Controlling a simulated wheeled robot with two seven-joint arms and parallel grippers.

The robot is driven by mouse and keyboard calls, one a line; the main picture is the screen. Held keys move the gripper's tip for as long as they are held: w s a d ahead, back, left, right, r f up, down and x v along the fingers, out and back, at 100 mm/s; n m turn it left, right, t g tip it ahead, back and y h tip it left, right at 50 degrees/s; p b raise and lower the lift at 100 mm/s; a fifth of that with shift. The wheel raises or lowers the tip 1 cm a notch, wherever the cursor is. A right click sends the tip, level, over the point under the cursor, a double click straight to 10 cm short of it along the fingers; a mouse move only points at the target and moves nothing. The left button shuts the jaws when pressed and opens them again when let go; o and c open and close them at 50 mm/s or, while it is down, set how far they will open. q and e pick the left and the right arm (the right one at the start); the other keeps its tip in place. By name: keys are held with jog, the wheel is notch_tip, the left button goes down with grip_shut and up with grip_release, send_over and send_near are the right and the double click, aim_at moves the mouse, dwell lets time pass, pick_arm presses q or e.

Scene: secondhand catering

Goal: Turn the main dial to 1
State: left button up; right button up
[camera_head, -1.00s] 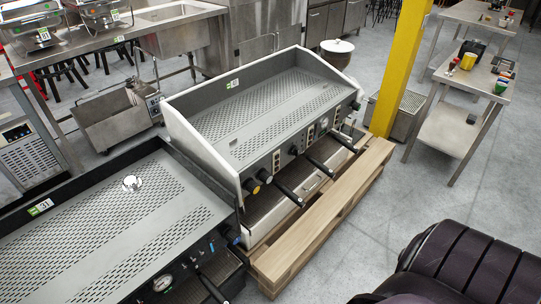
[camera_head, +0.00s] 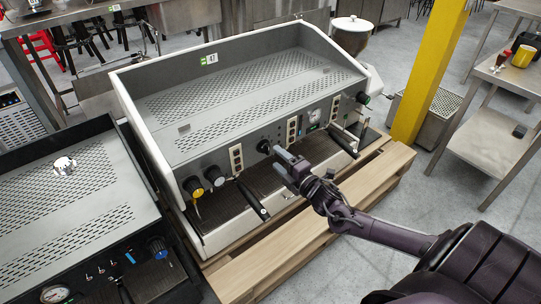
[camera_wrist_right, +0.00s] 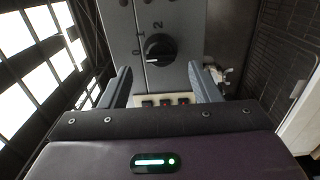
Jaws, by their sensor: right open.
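The main dial (camera_head: 264,146) is a round black knob on the front panel of the silver and white espresso machine (camera_head: 222,100). In the right wrist view the dial (camera_wrist_right: 160,48) is centred, with a "2" printed above it and a pale mark at its lower left; its exact setting is hard to read. My right gripper (camera_head: 282,160) is in front of the panel, close to the dial. Its two fingers are spread and empty, and in the wrist view the dial lies beyond and between their tips, apart from them. My left gripper is out of view.
A black portafilter handle (camera_head: 252,199) juts out below. A wooden pallet (camera_head: 270,255) supports the machine. A black machine (camera_head: 75,215) stands at left.

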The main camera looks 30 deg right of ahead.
aim_at(269, 151)
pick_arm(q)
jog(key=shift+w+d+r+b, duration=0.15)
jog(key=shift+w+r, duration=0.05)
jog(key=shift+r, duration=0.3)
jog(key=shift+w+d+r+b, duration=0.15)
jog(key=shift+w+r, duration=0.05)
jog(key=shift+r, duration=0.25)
pick_arm(e)
jog(key=shift+w+a, duration=0.15)
jog(key=shift+w, duration=1.15)
jog(key=shift+w+a, duration=0.15)
jog(key=shift+w, duration=1.15)
jog(key=c, duration=1)
jog(key=shift+m, duration=0.3)
jog(key=shift+m+p, duration=0.55)
jog(key=shift+m, duration=0.25)
jog(key=m+p, duration=0.1)
jog(key=m, duration=0.2)
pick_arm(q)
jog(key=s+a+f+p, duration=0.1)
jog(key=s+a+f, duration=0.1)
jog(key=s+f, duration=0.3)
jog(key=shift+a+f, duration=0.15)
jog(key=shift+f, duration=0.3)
pick_arm(e)
jog(key=shift+m, duration=1.7)
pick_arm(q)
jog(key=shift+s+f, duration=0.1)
pick_arm(e)
jog(key=shift+m, duration=0.3)
